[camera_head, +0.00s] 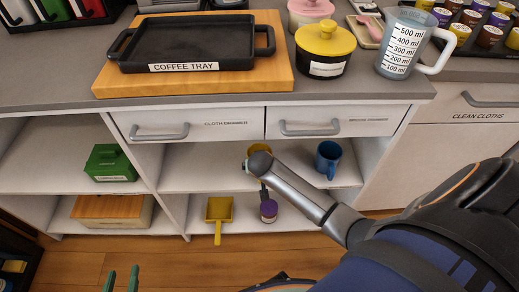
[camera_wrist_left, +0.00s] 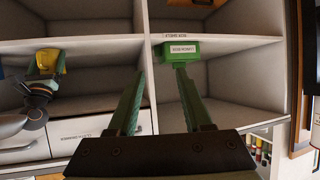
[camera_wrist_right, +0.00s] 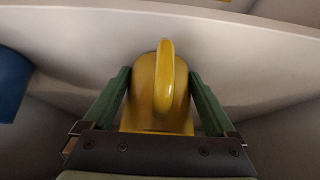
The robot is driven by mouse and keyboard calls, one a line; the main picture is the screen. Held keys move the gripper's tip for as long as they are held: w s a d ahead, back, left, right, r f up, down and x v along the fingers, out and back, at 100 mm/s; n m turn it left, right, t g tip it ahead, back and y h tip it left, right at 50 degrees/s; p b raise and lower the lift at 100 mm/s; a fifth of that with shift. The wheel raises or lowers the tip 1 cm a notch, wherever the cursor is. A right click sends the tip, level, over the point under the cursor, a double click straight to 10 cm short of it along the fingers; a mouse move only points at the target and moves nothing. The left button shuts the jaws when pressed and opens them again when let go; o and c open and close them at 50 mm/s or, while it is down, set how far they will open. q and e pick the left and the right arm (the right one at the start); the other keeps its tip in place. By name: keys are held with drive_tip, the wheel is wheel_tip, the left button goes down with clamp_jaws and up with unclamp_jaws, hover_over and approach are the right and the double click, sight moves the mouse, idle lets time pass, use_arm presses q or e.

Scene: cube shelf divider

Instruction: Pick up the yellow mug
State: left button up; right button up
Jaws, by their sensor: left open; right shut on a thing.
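The yellow mug (camera_wrist_right: 150,95) is between the two green fingers of my right gripper (camera_wrist_right: 160,73) in the right wrist view, with its handle towards the camera. The fingers are closed against its sides. In the head view only a bit of the mug (camera_head: 259,148) shows past my right wrist, inside the middle shelf below the drawers, and the right fingers are hidden. My left gripper (camera_head: 122,279) is at the bottom edge of the head view, open and empty. In the left wrist view its fingers (camera_wrist_left: 160,75) stand apart in front of the shelves.
A blue mug (camera_head: 328,158) stands right of the yellow mug; a shelf divider is beyond it. A purple-lidded jar (camera_head: 268,211) and a yellow dustpan (camera_head: 219,209) are below. A green box (camera_head: 110,163) sits in the left compartment. The drawers (camera_head: 200,124) are overhead.

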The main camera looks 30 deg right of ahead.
drive_tip(key=shift+c, duration=1)
drive_tip(key=shift+r, duration=0.1)
